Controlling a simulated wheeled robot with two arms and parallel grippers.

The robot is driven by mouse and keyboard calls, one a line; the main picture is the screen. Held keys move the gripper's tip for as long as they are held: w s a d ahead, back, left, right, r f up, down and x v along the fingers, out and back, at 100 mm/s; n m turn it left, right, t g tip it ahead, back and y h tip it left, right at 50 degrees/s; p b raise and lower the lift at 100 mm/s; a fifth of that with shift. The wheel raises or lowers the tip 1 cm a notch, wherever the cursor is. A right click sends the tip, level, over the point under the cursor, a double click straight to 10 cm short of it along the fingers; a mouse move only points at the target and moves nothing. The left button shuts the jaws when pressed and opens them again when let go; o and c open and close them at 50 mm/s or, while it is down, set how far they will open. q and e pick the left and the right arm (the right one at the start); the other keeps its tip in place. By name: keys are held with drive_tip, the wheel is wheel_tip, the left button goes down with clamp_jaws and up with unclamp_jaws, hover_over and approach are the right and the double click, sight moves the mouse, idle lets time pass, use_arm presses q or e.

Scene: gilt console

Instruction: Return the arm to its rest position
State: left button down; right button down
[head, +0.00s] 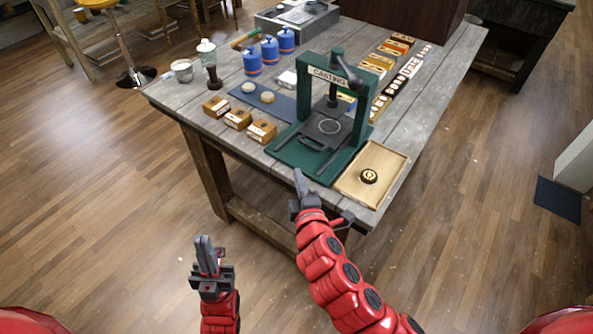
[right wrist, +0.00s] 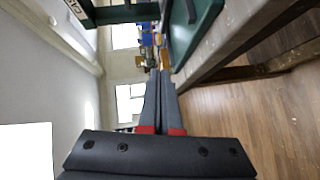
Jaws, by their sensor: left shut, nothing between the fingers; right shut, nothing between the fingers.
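My right arm is red and segmented and reaches up to the near edge of the workbench (head: 205,150) in the head view. My right gripper (head: 299,176) is shut and empty, beside the front of the green casting press (head: 335,140). In the right wrist view its two grey fingers (right wrist: 160,82) lie together with nothing between them. My left gripper (head: 205,243) is shut and empty over the floor, in front of the bench and apart from it.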

drive_tip(key=shift+s+d, duration=0.15)
drive_tip(key=shift+s, duration=0.1)
